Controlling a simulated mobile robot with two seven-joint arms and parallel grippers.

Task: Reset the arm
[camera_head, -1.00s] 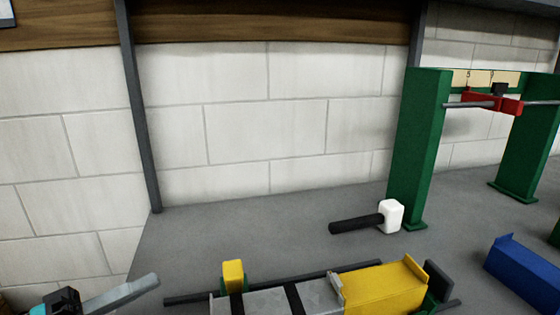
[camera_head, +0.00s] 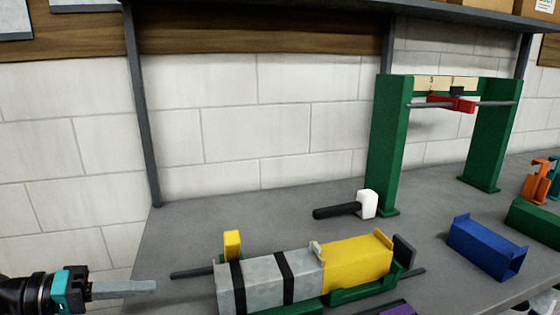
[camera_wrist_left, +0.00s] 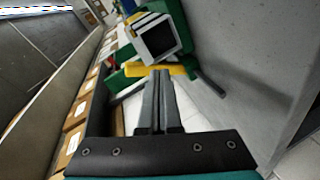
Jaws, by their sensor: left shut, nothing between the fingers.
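My left gripper (camera_head: 140,287) comes in at the lower left of the head view, beyond the left end of the bench. Its fingers are together and nothing is between them. In the left wrist view the same closed fingers (camera_wrist_left: 160,100) point toward the end of the duct piece. The grey duct piece with black bands (camera_head: 262,282) lies on the bench to the right of the gripper, apart from it, and its open end (camera_wrist_left: 160,38) shows in the wrist view. My right gripper is in neither view.
A yellow block (camera_head: 355,262) adjoins the duct on a green holder (camera_head: 365,291). A white-headed mallet (camera_head: 367,204) lies behind, beside a green frame (camera_head: 386,150) with a red slider (camera_head: 450,103). A blue channel (camera_head: 487,248) lies right. Bench space (camera_head: 190,235) behind the duct is clear.

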